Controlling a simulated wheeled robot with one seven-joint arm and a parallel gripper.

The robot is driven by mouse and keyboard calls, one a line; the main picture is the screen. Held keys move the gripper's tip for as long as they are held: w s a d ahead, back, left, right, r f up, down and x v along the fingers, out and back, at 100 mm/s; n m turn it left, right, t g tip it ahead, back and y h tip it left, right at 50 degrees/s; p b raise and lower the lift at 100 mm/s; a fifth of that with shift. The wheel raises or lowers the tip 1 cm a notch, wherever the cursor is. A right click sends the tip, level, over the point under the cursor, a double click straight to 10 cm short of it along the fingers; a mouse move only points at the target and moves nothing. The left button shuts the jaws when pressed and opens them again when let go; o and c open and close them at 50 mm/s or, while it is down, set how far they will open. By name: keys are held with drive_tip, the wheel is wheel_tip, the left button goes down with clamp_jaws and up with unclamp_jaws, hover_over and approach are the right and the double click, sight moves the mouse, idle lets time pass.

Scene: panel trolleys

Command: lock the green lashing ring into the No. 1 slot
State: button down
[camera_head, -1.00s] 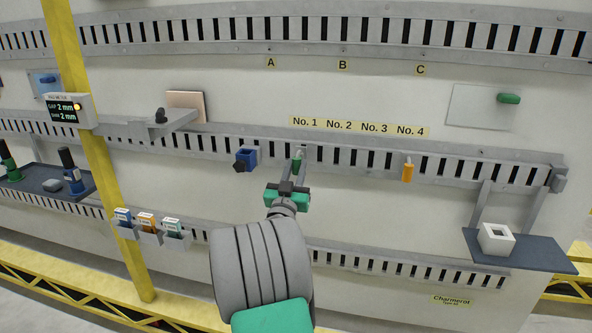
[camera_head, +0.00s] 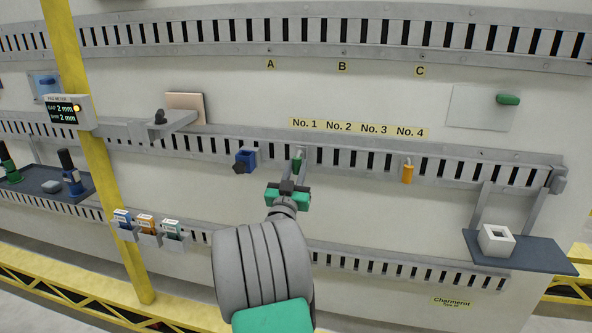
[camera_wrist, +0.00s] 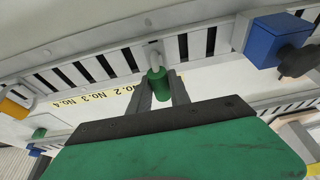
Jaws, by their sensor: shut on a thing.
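The green lashing ring shows in the head view (camera_head: 298,164) as a small green body at the slotted middle rail, under the No. 1 label (camera_head: 304,123). My gripper (camera_head: 297,172) is shut on it. In the wrist view the ring's green cylinder (camera_wrist: 157,84) sits between my two grey fingers, with a pale metal end (camera_wrist: 154,60) at the rail's slots. I cannot tell whether that end is seated in a slot or only touching it. My fingers partly hide the ring in the head view.
An orange ring (camera_head: 407,173) hangs on the same rail at the right. A blue block with a dark knob (camera_head: 246,160) is on the rail just left of my gripper. A gauge (camera_head: 67,111) on the yellow post reads GAP 2 mm. The panel below the rail is mostly bare.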

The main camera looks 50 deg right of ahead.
drive_tip(key=shift+w+d, duration=0.35)
drive_tip(key=shift+d, duration=0.4)
drive_tip(key=c, duration=1.1)
unclamp_jaws()
drive_tip(key=shift+a+f, duration=0.1)
drive_tip(key=shift+s+a+f+b, duration=0.15)
drive_tip(key=shift+a+f+b, duration=0.05)
drive_tip(key=shift+b, duration=0.25)
drive_tip(key=b+v, duration=0.5)
drive_tip(key=v, duration=0.1)
drive_tip(key=shift+s+a+f+b, duration=0.1)
drive_tip(key=shift+a+b, duration=0.05)
drive_tip(key=shift+b, duration=0.25)
drive_tip(key=shift+s+a+b, duration=0.2)
drive_tip(key=shift+a+b, duration=0.1)
drive_tip(key=shift+a, duration=0.1)
